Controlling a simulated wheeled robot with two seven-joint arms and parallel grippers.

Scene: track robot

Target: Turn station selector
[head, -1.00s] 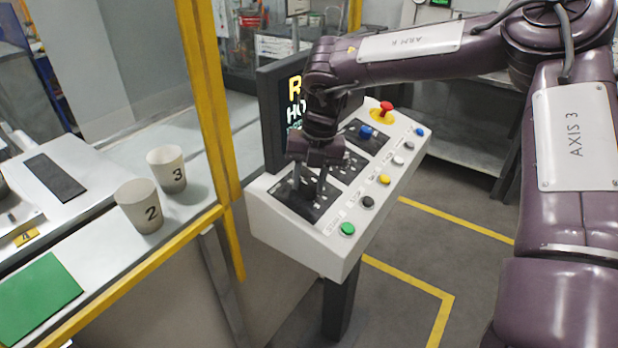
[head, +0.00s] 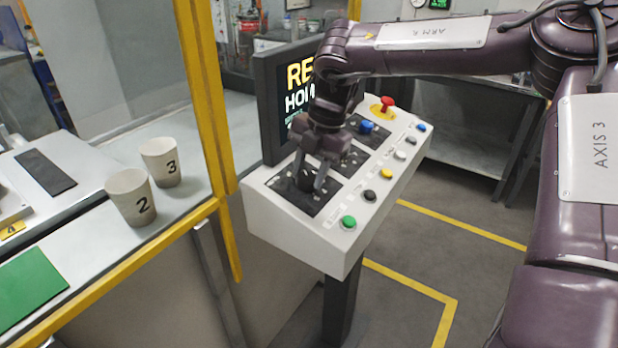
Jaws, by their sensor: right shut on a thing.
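The white control console (head: 300,230) stands on a dark post in the middle of the head view. Its sloped top carries dark panels; the nearest one (head: 280,190) has a black selector knob (head: 307,182) on it. My right gripper (head: 312,184) comes down from above and is shut on this knob, with one finger on each side. The knob's pointer direction is mostly hidden by the fingers. A blue selector knob (head: 367,126) sits on the far panel. My left gripper is not in view.
A dark screen (head: 275,110) rises behind the panels, close to my right wrist. A red stop button (head: 387,103) and a row of coloured buttons with a green one (head: 348,222) line the console. A yellow post (head: 205,95) and two cups (head: 131,197) are left.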

